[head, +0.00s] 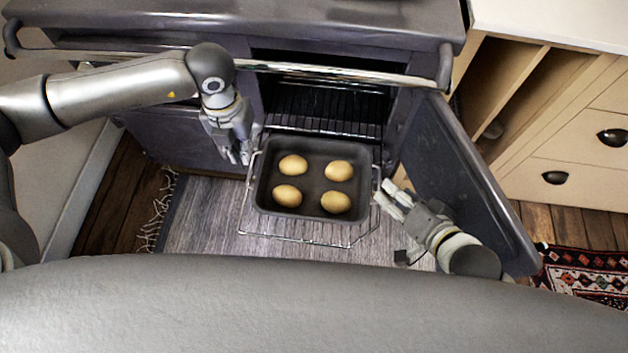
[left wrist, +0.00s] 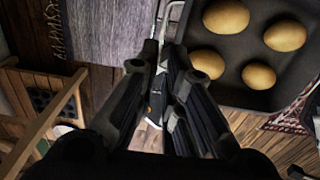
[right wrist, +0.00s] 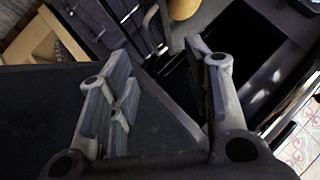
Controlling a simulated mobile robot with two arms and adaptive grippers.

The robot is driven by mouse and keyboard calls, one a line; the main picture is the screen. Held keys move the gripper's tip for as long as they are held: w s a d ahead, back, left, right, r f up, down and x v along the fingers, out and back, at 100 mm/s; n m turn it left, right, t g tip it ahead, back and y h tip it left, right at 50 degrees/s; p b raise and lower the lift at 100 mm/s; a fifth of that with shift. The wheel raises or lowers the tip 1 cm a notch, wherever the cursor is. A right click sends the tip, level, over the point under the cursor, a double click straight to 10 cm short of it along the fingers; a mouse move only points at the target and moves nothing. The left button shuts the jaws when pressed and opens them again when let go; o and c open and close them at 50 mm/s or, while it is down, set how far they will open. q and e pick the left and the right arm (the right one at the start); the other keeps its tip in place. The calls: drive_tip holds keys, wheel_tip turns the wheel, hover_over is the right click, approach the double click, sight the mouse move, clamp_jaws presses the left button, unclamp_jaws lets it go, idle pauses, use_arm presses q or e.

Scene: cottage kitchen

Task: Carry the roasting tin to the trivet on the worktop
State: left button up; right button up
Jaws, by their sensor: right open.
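The dark roasting tin (head: 318,147) holds several round, golden items and rests on a wire rack drawn out in front of the open oven. The tin also shows at the upper right of the left wrist view (left wrist: 232,78). My left gripper (head: 240,158) points down beside the tin's left edge, its fingers close together at a thin wire. I cannot tell whether they grip it. My right gripper (head: 385,198) is open beside the tin's right edge, near the wire handle (head: 378,178). No trivet is visible.
The open oven door (head: 455,175) stands close to the right of my right gripper. The oven rail (head: 330,70) crosses above the opening (head: 325,103). The wire rack (head: 295,236) juts out over a grey rug (head: 205,215). A pale worktop (head: 560,22) lies at the upper right.

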sight(250, 170)
use_arm(q)
wheel_tip(250, 170, down, 9)
drive_tip(key=shift+f, duration=0.1)
use_arm(e)
drive_tip(key=x, duration=0.9)
use_arm(q)
clamp_jaws()
use_arm(e)
drive_tip(key=c, duration=0.4)
drive_tip(key=shift+d+f, duration=0.1)
clamp_jaws()
